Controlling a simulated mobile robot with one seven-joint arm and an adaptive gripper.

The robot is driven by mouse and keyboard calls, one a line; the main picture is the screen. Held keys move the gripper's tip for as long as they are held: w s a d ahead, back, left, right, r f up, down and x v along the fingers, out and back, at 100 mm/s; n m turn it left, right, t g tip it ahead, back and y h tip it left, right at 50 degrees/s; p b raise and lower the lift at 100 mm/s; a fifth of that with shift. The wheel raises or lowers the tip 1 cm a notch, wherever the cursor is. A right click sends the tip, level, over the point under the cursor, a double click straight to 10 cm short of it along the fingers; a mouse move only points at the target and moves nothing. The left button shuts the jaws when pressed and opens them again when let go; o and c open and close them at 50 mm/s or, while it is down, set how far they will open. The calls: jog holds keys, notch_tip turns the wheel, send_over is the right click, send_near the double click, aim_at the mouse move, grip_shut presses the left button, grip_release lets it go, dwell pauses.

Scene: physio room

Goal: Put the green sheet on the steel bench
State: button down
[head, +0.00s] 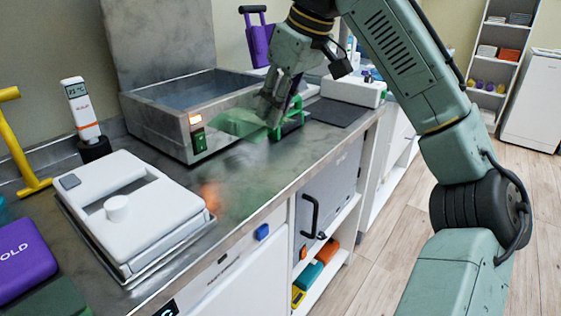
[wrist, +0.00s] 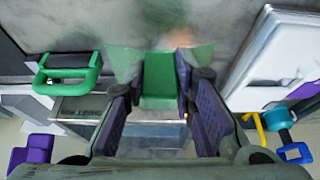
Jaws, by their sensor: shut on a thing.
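The green sheet (head: 238,122) is a thin, partly see-through piece held in my gripper (head: 268,108), in front of the steel water bath. In the wrist view, my gripper (wrist: 160,88) has its two purple-padded fingers on either side of the green sheet (wrist: 158,75), which flares out past the fingertips. The sheet seems to be above the steel bench (head: 250,180); the exact gap is hard to tell. The grey bench top (wrist: 125,25) also fills the upper part of the wrist view.
A steel water bath (head: 165,120) stands behind the sheet. A green-handled item (head: 290,122) stands close to the gripper's right. A white lidded device (head: 135,215) sits at front left, and a thermometer (head: 82,110) stands behind it. Bare bench lies between them.

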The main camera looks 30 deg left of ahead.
notch_tip(320, 180, down, 10)
jog(key=shift+f+b, duration=0.1)
jog(key=shift+b, duration=0.45)
jog(key=shift+f, duration=0.4)
jog(key=c, duration=1.3)
grip_release()
jog(key=shift+c, duration=0.2)
jog(key=shift+r, duration=0.3)
jog(key=p+v, duration=0.1)
jog(key=v, duration=1.1)
jog(key=shift+r, duration=0.15)
